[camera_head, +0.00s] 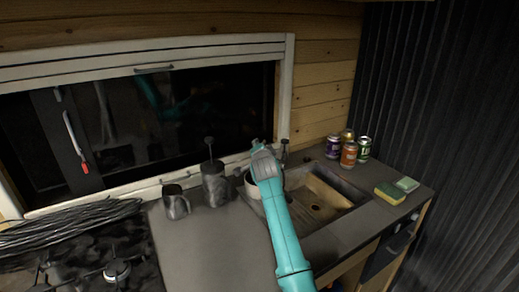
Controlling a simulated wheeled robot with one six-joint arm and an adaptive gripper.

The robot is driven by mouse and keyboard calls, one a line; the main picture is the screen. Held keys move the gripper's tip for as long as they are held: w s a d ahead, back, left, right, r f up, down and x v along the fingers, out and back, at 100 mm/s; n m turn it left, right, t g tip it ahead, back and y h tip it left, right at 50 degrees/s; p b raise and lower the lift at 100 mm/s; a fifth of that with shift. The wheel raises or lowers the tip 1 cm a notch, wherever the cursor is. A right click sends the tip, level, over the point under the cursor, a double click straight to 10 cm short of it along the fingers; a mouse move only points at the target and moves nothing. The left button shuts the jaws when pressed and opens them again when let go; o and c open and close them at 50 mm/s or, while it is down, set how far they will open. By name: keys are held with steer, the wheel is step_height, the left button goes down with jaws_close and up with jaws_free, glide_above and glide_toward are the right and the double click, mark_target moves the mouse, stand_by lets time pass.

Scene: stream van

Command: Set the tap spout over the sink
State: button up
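The sink (335,190) is a brownish rectangular basin set in the dark counter, with a drain in its floor. A dark upright piece (285,152), which looks like part of the tap, stands at the back left of the sink. My teal arm crosses in front of the sink's left side, and the spout cannot be made out. My gripper (258,147) is at the arm's far end, just left of the dark upright piece, near the window sill. Its fingers are too small to show whether they are open or touching anything.
A white round vessel (249,186) is partly hidden behind my arm. A dark press pot (215,184) and dark mug (176,203) stand left of it. Several cans (349,153) and sponges (389,193) are right of the sink. A stove (115,272) is at left; the front counter is clear.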

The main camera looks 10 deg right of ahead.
jaws_close()
steer(key=shift+d, duration=0.1)
stand_by(0.3)
